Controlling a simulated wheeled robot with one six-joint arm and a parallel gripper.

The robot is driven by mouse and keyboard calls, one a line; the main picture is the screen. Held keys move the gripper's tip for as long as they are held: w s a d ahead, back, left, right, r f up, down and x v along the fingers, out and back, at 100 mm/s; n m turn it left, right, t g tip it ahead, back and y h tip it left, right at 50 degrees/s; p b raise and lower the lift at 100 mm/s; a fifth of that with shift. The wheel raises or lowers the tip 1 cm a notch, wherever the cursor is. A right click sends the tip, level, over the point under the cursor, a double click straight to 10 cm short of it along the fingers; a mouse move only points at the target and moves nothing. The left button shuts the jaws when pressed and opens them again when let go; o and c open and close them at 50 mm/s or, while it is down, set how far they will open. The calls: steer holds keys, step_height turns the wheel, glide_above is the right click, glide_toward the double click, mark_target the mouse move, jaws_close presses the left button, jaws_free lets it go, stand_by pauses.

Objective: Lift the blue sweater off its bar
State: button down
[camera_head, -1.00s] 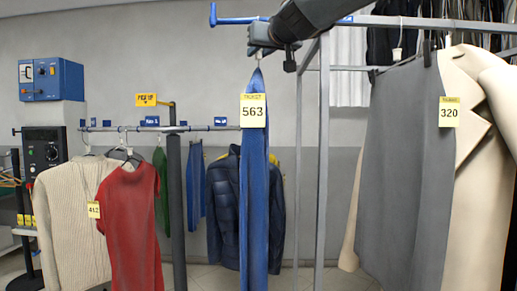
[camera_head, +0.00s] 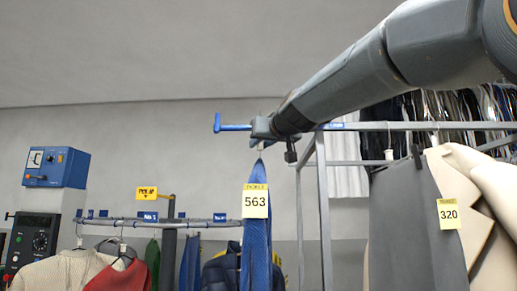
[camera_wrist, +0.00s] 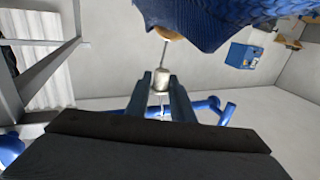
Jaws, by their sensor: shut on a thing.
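The blue sweater (camera_head: 256,235) hangs upright on its hanger below my gripper, with a yellow ticket 563 (camera_head: 255,201) on it. In the wrist view its knitted fabric (camera_wrist: 210,20) fills the upper middle. My gripper (camera_head: 262,128) is at the height of the blue bar (camera_head: 234,127), just right of the bar's visible end. In the wrist view my gripper (camera_wrist: 161,80) is shut on a small white piece at the hanger's hook (camera_wrist: 163,52). The blue bar (camera_wrist: 208,104) lies behind the fingers there. I cannot tell whether the hook still touches the bar.
A metal rack (camera_head: 322,215) stands close on the right, with a grey garment (camera_head: 412,230) and ticket 320 (camera_head: 448,213). A lower rail (camera_head: 160,223) at left holds a beige sweater (camera_head: 60,272) and a red garment (camera_head: 118,276). A blue box (camera_head: 56,167) stands behind.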

steer(key=b+v, duration=0.9)
steer(key=v, duration=0.4)
steer(key=shift+s+b, duration=0.3)
steer(key=shift+s, duration=0.1)
steer(key=shift+s+b, duration=0.15)
steer(key=shift+b, duration=0.4)
steer(key=b+v, duration=0.2)
steer(key=b, duration=0.4)
steer(key=shift+s+d, duration=0.1)
steer(key=shift+d, duration=0.1)
steer(key=shift+s+b, duration=0.1)
steer(key=shift+b, duration=0.2)
steer(key=shift+s, duration=0.1)
